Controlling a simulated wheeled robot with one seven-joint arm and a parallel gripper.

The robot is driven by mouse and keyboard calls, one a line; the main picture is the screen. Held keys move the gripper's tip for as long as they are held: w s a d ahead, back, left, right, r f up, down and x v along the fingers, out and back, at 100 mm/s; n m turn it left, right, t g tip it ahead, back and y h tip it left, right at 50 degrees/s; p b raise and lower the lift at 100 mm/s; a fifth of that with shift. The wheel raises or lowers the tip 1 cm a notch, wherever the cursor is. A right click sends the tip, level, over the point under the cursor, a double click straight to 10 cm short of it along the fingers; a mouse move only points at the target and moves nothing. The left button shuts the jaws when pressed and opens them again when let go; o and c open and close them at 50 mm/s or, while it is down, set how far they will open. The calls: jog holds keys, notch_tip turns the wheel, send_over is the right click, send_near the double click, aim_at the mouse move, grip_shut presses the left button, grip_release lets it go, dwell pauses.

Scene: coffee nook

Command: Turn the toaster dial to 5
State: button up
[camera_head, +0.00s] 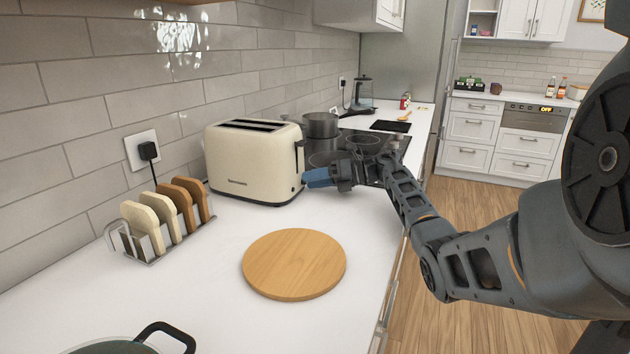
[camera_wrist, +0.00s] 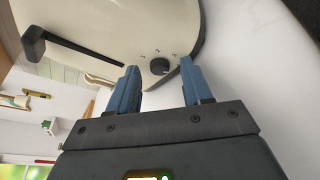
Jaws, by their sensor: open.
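A cream toaster (camera_head: 246,163) stands upright on the white counter against the tiled wall. In the wrist view, the toaster (camera_wrist: 120,20) shows its end face with a black lever (camera_wrist: 34,44) in a dark slot. A small dark dial (camera_wrist: 159,66) sits low on that face, with small marks around it that are too small to read. My gripper (camera_head: 312,178) is at the toaster's right end. In the wrist view, my gripper (camera_wrist: 157,75) has its blue fingers apart, and the dial appears in the gap between their tips. The fingers do not appear to touch the dial.
A round wooden board (camera_head: 294,263) lies in front of the toaster. A toast rack (camera_head: 160,243) with several bread slices stands to the left. A pot (camera_head: 320,125) and a black cooktop (camera_head: 362,141) are behind my gripper. A pan (camera_head: 125,346) is at the near edge.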

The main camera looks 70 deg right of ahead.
jog(key=shift+b+v, duration=0.65)
jog(key=shift+v, duration=3.3)
